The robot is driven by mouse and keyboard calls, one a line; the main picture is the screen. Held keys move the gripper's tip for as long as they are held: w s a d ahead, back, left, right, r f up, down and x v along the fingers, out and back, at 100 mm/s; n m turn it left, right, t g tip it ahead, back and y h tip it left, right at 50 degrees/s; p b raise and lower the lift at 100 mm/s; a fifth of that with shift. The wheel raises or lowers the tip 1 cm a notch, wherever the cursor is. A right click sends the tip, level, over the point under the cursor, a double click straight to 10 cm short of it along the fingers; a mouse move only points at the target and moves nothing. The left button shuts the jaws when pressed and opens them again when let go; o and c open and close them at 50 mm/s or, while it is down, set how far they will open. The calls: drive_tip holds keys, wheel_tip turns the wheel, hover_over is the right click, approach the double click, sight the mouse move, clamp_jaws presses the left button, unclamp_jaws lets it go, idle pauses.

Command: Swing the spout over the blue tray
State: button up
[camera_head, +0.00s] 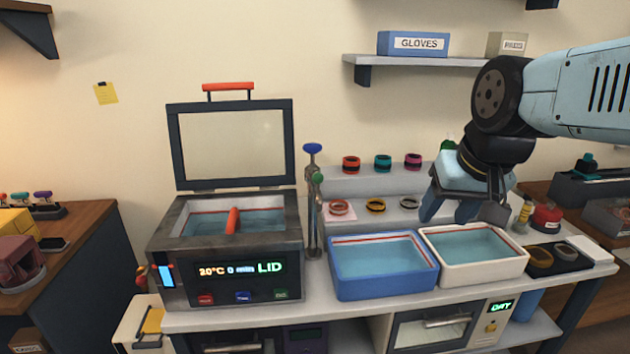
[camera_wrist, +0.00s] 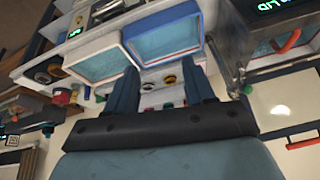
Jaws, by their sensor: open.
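A metal tap post (camera_head: 313,225) with a blue knob (camera_head: 312,148) on top and a green knob (camera_head: 318,178) below it stands between the lidded machine and the blue tray (camera_head: 338,285). I cannot clearly tell which way its spout points; no arm of it shows over the blue tray. The blue tray holds water and also shows in the wrist view (camera_wrist: 203,20). My gripper (camera_head: 448,213) is open and empty, pointing down above the back of the white tray (camera_head: 437,274), well right of the post. Its two fingers (camera_wrist: 160,68) stand apart in the wrist view.
The machine (camera_head: 165,240) at the left has its lid (camera_head: 172,150) raised and water inside. A stepped rack (camera_head: 345,185) with several colored rings stands behind the trays. A wall shelf (camera_head: 400,61) hangs above. The air between post and gripper is free.

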drive_tip(key=w+a+f+m+g+y, duration=0.3)
drive_tip(key=a+f+m+g+y, duration=0.1)
drive_tip(key=a+m, duration=0.15)
drive_tip(key=m+t+y, duration=0.1)
drive_tip(key=m+y, duration=1.2)
drive_tip(key=m, duration=0.2)
approach(317, 178)
drive_tip(key=a, duration=0.3)
drive_tip(key=w+a, duration=0.1)
drive_tip(key=a, duration=0.2)
drive_tip(key=w+a+f, duration=0.1)
drive_tip(key=a, duration=0.2)
drive_tip(key=shift+w+a, duration=0.15)
drive_tip(key=shift+a, duration=0.25)
clamp_jaws()
